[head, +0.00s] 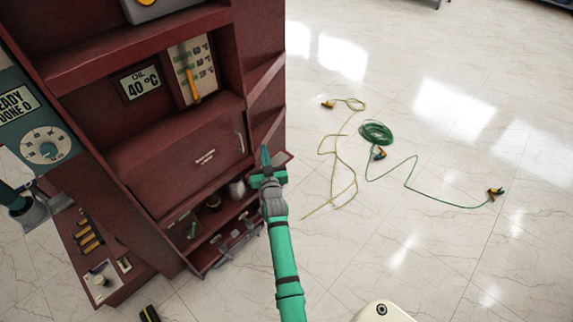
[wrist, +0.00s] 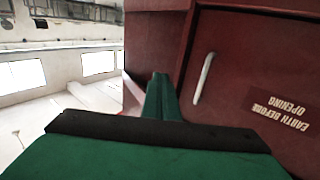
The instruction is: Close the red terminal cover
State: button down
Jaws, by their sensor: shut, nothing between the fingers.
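The red terminal cover (head: 180,165) is a dark red panel on the cabinet front, with a pale label and a light handle (head: 240,140) near its right edge. In the wrist view the cover (wrist: 235,60) fills the right side, its "EARTH BEFORE OPENING" label upside down and its handle (wrist: 203,78) upright. The cover looks roughly flush with the cabinet front; I cannot tell whether a gap remains. My green gripper (head: 265,157) is shut and empty, just right of the handle. In the wrist view its fingertips (wrist: 160,85) lie left of the handle, apart from it.
Open shelves (head: 215,225) below the cover hold small items. An oil display (head: 141,84) and a yellow-handled switch panel (head: 194,72) sit above it. Green and yellow cables (head: 376,133) lie on the floor to the right. Floor right of the cabinet is otherwise mostly clear.

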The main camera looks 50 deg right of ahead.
jog(key=s, duration=0.9)
jog(key=shift+s, duration=0.3)
dwell(0.8)
jog(key=shift+a, duration=0.1)
